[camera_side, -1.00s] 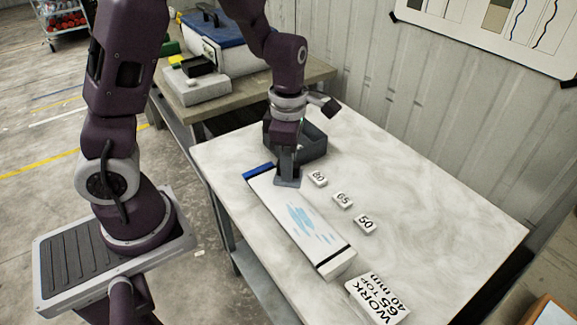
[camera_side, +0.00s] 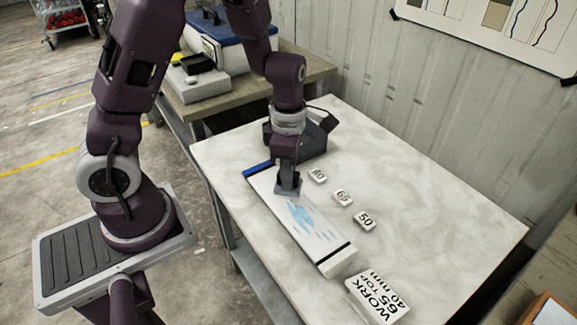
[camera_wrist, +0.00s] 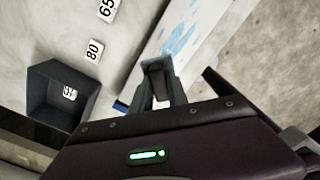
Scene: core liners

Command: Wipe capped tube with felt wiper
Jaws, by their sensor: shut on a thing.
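The capped tube (camera_side: 318,244) is a long white body lying on the table, with a blue end (camera_side: 258,169) at the far left and a black band near its front end. Light blue smears (camera_side: 303,217) mark the middle of its top; they also show in the wrist view (camera_wrist: 180,38). My gripper (camera_side: 288,178) points down over the tube's far part, shut on the felt wiper (camera_side: 289,190), a small grey block. The wiper appears to rest on the tube's top beside the smears; exact contact is hard to tell. The fingers (camera_wrist: 160,82) also show in the wrist view.
A dark grey open bin (camera_side: 315,143) stands behind my gripper; a small tag lies inside it in the wrist view. Labels 80 (camera_side: 318,176), 65 (camera_side: 343,198) and 50 (camera_side: 364,222) line the tube's right side. A work sign (camera_side: 378,298) lies in front. The table's right side is clear.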

